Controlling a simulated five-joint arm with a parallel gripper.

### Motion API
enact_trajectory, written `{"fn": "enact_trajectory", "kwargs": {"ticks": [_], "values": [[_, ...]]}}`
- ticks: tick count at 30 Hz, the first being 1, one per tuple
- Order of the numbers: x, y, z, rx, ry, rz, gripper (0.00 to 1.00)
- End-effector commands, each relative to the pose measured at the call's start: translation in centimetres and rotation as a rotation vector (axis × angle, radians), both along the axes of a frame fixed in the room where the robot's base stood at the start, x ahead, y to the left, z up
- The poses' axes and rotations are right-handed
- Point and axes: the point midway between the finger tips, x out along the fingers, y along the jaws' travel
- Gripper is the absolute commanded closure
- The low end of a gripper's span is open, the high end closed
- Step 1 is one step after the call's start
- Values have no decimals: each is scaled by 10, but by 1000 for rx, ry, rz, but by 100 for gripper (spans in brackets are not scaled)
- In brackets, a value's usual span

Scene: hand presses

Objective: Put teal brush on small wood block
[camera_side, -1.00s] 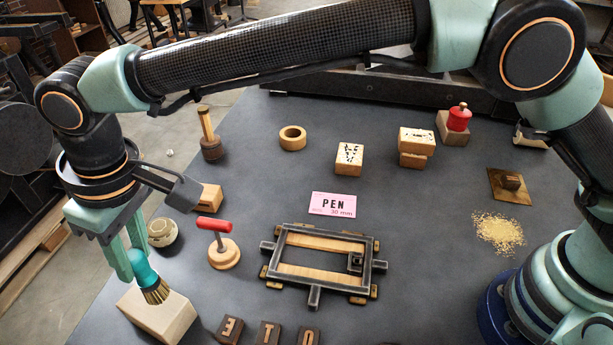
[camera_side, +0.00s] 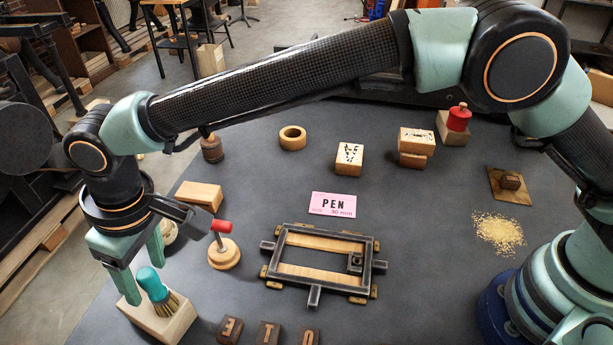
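The teal brush (camera_side: 151,284) leans with its bristles downward at the top of a pale wood block (camera_side: 178,327) at the front left. The bristles appear to touch the block's top face. My gripper (camera_side: 145,284) is open, with its two green fingers apart around the level of the brush handle. One finger is left of the handle and the other behind it. I cannot tell whether either finger still touches the handle.
A red-handled round stamp (camera_side: 224,256) stands right of my gripper. Another wood block (camera_side: 200,196) lies behind it, and a pale round pot (camera_side: 166,231) is partly hidden by a finger. A metal frame (camera_side: 318,262) lies mid-table. Letter blocks (camera_side: 269,333) sit at the front edge.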

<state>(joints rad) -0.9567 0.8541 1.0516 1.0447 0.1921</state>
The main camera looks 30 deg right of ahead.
Motion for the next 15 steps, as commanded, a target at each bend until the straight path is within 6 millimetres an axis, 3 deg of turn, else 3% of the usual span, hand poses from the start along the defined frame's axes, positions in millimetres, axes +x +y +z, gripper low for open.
{"fn": "enact_trajectory", "kwargs": {"ticks": [8, 15], "values": [[0, -1, 12, 3, -2, 0, 39], [-5, -8, 58, 5, -4, 0, 39]]}}
